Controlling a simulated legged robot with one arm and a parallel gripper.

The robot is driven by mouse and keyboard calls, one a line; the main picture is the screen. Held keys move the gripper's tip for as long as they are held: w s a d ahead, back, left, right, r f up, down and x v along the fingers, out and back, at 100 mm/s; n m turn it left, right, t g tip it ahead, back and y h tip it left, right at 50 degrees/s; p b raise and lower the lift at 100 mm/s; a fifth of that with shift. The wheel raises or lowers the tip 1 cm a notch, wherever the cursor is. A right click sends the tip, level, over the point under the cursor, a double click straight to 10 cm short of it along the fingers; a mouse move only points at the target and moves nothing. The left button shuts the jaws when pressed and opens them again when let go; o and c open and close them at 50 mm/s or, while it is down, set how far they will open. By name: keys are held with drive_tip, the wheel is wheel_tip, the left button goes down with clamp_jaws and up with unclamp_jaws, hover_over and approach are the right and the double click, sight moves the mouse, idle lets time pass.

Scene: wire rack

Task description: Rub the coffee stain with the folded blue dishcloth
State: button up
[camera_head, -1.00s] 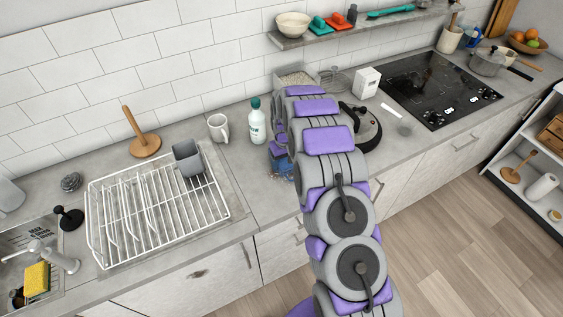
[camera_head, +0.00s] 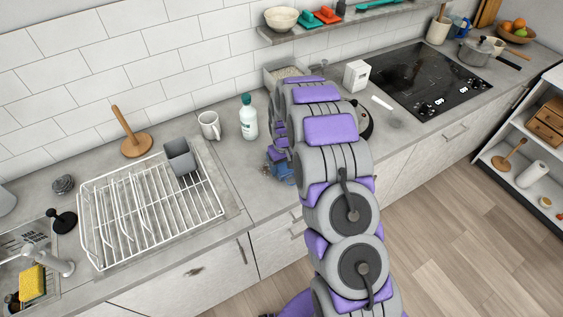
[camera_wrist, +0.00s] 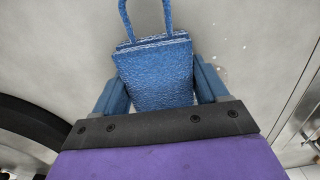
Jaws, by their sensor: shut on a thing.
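The folded blue dishcloth (camera_wrist: 155,75) is held between the two blue-grey fingers of my gripper (camera_wrist: 160,88) in the wrist view. It has a textured weave, and its loop extends toward the top of the picture. In the head view, my gripper (camera_head: 281,168) is low at the grey counter, right of the white bottle and mostly hidden by my arm. I cannot tell whether the cloth touches the counter. No coffee stain shows clearly in the wrist view; only small pale specks lie right of the cloth.
A white bottle (camera_head: 248,118) and a white mug (camera_head: 209,125) stand left of my gripper. A white wire dish rack (camera_head: 222,207) is further left. A dark-rimmed round object (camera_head: 366,122), a white box (camera_head: 356,75) and the black cooktop (camera_head: 420,75) lie to the right.

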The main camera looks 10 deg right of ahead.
sight(289, 172)
drive_tip(key=shift+s+d, duration=0.15)
drive_tip(key=shift+s, duration=0.4)
drive_tip(key=shift+s+d, duration=0.2)
drive_tip(key=shift+s, duration=0.5)
drive_tip(key=shift+s+d, duration=0.2)
drive_tip(key=shift+s, duration=0.45)
drive_tip(key=shift+w, duration=0.1)
drive_tip(key=shift+w+a, duration=0.25)
drive_tip(key=shift+w, duration=0.45)
drive_tip(key=shift+w+a, duration=0.2)
drive_tip(key=shift+w, duration=0.5)
drive_tip(key=shift+w, duration=0.1)
